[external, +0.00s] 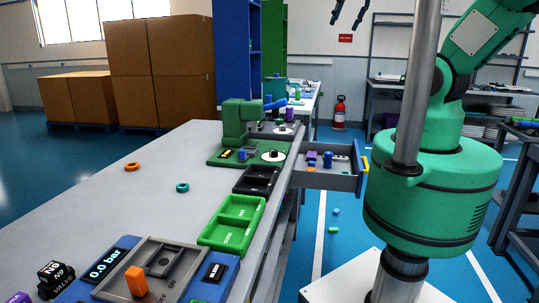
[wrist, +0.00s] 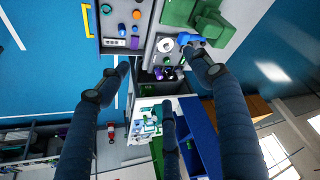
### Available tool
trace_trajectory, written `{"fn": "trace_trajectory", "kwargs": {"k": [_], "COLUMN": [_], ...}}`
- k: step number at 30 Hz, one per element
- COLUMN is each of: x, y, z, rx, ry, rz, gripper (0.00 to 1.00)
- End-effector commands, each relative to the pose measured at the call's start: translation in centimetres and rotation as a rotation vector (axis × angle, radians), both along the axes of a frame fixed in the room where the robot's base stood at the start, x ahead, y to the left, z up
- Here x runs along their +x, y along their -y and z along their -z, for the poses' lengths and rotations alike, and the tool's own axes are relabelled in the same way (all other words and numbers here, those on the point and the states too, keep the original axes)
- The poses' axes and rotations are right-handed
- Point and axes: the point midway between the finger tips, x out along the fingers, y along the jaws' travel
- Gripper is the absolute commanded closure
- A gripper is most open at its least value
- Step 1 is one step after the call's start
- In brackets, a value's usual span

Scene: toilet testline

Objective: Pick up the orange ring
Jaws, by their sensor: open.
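The orange ring (external: 132,166) lies flat on the long grey table, left of the middle in the external view. A teal ring (external: 182,187) lies nearer and to its right. My gripper (external: 348,20) is high at the top edge of the external view, far from the orange ring, with only its finger ends showing. In the wrist view my gripper (wrist: 158,75) has its fingers spread and nothing between them. I cannot make out the orange ring on the table in the wrist view.
An open drawer (external: 335,179) with small parts sticks out from the table's right side; it also shows in the wrist view (wrist: 112,47). A green machine (external: 240,125), a black tray (external: 257,180) and a green tray (external: 233,222) stand along the table's right edge.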

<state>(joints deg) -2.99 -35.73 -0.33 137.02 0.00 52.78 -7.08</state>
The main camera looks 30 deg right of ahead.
Motion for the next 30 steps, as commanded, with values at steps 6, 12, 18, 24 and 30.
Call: {"fn": "trace_trajectory", "kwargs": {"k": [6,12,18,24,30], "x": [5.0,9.6,14.3,18.8,23.2], "y": [-2.3,-4.9,-8.0,-11.5,-15.4], "z": [-2.3,-3.7,-4.5,-4.7,-4.1], "rx": [-0.053,-0.100,-0.148,-0.192,-0.235], "ry": [-0.029,-0.052,-0.074,-0.092,-0.111], "rz": [-0.159,-0.306,-0.457,-0.607,-0.758], "gripper": [0.35,0.35,0.35,0.35,0.35]}}
